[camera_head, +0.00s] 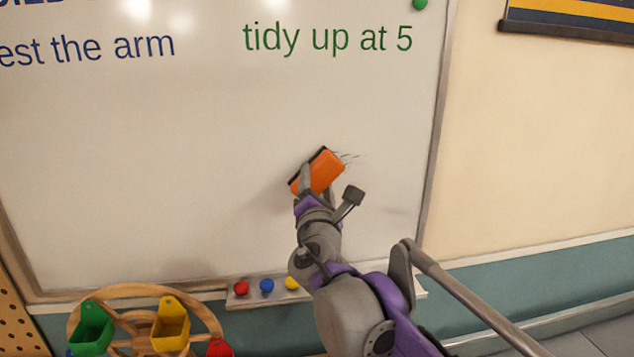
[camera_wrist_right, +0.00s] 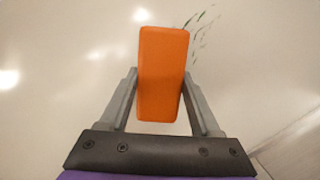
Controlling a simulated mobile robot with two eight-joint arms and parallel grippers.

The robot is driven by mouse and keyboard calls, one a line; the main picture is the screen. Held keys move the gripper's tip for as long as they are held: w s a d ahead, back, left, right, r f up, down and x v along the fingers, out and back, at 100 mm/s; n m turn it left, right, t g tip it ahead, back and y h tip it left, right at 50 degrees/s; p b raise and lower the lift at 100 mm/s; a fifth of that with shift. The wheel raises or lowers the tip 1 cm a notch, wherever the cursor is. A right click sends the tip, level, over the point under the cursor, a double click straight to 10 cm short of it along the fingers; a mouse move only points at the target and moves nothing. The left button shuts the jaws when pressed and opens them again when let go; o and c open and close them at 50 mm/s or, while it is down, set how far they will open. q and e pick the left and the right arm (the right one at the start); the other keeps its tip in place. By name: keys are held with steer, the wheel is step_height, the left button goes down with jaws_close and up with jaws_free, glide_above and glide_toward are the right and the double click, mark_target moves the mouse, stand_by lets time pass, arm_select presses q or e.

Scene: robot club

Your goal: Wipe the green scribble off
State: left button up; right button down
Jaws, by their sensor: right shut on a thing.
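My right gripper (camera_head: 331,180) is shut on an orange eraser (camera_head: 322,171) with a dark pad, held tilted at the whiteboard (camera_head: 150,170). In the right wrist view the eraser (camera_wrist_right: 162,75) sits between both fingers of the gripper (camera_wrist_right: 161,92). Faint green streaks of scribble (camera_head: 348,158) show just right of the eraser's upper end. They also show in the right wrist view (camera_wrist_right: 201,30) at the eraser's upper right. The eraser may hide more of the marks. Whether its pad touches the board is hard to tell. My left gripper is not in view.
Green writing "tidy up at 5" (camera_head: 328,38) and blue writing (camera_head: 90,48) are above. A tray (camera_head: 259,300) with red, blue and yellow magnets is below. A wooden wheel with coloured buckets (camera_head: 171,325) stands lower left. The board's right edge (camera_head: 437,130) is near.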

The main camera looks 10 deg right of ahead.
mark_target(334, 176)
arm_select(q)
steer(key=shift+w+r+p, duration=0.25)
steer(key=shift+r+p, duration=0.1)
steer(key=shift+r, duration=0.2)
arm_select(e)
steer(key=shift+x, duration=0.95)
steer(key=shift+a+f, duration=0.1)
steer(key=shift+f, duration=0.05)
steer(key=shift+s+d+r+p, duration=0.1)
steer(key=shift+d+p, duration=0.25)
steer(key=shift+d, duration=0.1)
steer(key=shift+s+d+r+p, duration=0.15)
steer(key=shift+d+p, duration=0.15)
steer(key=shift+d, duration=0.15)
steer(key=shift+w+d+p, duration=0.2)
steer(key=shift+d+p, duration=0.15)
steer(key=shift+d, duration=0.3)
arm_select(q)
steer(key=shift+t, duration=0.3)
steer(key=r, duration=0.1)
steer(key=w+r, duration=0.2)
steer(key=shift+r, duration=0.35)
arm_select(e)
steer(key=shift+d+f, duration=0.2)
steer(key=shift+d, duration=0.15)
